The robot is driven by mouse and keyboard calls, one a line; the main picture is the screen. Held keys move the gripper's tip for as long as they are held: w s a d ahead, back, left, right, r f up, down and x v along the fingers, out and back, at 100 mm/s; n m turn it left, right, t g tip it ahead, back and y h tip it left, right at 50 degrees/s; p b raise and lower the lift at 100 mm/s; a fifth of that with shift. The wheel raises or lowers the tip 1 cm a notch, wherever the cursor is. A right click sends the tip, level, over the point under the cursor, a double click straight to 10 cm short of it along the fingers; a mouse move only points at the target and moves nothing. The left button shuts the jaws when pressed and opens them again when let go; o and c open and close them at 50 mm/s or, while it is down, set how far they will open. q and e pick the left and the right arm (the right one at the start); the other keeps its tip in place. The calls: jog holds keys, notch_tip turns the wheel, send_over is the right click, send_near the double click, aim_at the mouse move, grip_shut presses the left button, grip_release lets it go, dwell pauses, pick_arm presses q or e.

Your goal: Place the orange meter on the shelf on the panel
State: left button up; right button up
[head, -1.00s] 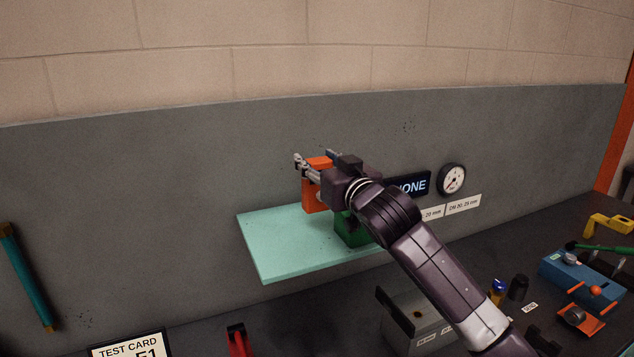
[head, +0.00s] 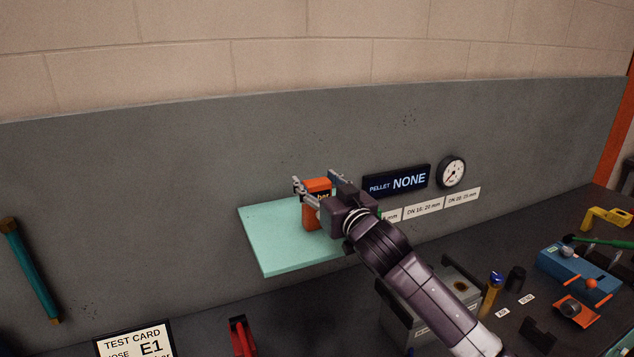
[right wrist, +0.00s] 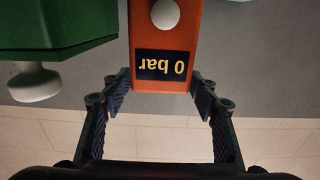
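The orange meter (head: 311,208) is upright over the pale green shelf (head: 273,238) on the grey panel (head: 160,180). My left gripper is not in view.
A green device (right wrist: 55,25) with a white knob is close beside the meter; in the head view my arm mostly hides it. A "NONE" display (head: 397,182) and round gauge (head: 451,173) are on the panel to the right. The shelf's left part is clear.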

jog(key=shift+o, duration=0.6)
jog(key=shift+r, duration=0.15)
jog(key=shift+s+d, duration=0.2)
jog(key=shift+s, duration=0.3)
jog(key=b+v, duration=0.3)
jog(key=v, duration=0.8)
jog(key=shift+b, duration=0.4)
